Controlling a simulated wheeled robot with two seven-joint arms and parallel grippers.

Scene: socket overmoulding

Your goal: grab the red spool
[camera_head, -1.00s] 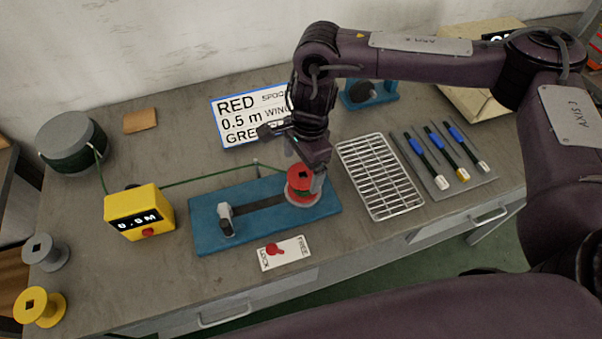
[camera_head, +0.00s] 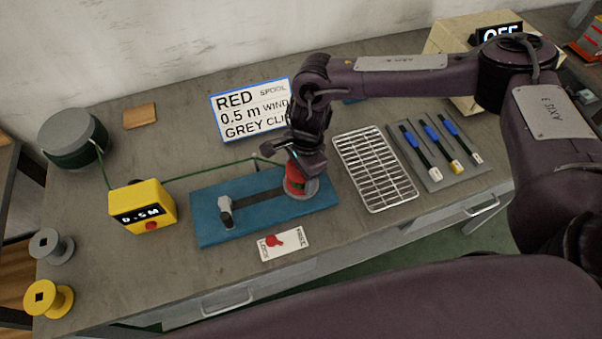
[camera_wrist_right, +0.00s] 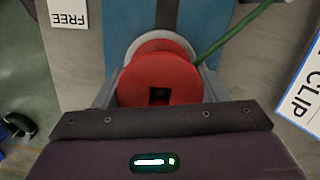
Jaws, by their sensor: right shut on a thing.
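The red spool (camera_head: 295,181) sits at the right end of the blue winding base (camera_head: 214,235). It also shows in the right wrist view (camera_wrist_right: 185,85), with a square hole in its top flange. A green cord (camera_wrist_right: 232,36) runs to it; in the head view the cord comes from the yellow meter box (camera_head: 152,205). My right gripper (camera_head: 297,170) points down over the spool and is shut on it, one finger on each side in the wrist view (camera_wrist_right: 160,92). My left gripper is not in view.
A grey spool (camera_head: 50,246) and a yellow spool (camera_head: 47,299) stand at the left edge. A wire rack (camera_head: 374,172) and a tool mat (camera_head: 436,178) lie right of the base. A LOCK/FREE switch plate (camera_head: 284,244) lies in front; a sign (camera_head: 250,109) stands behind.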

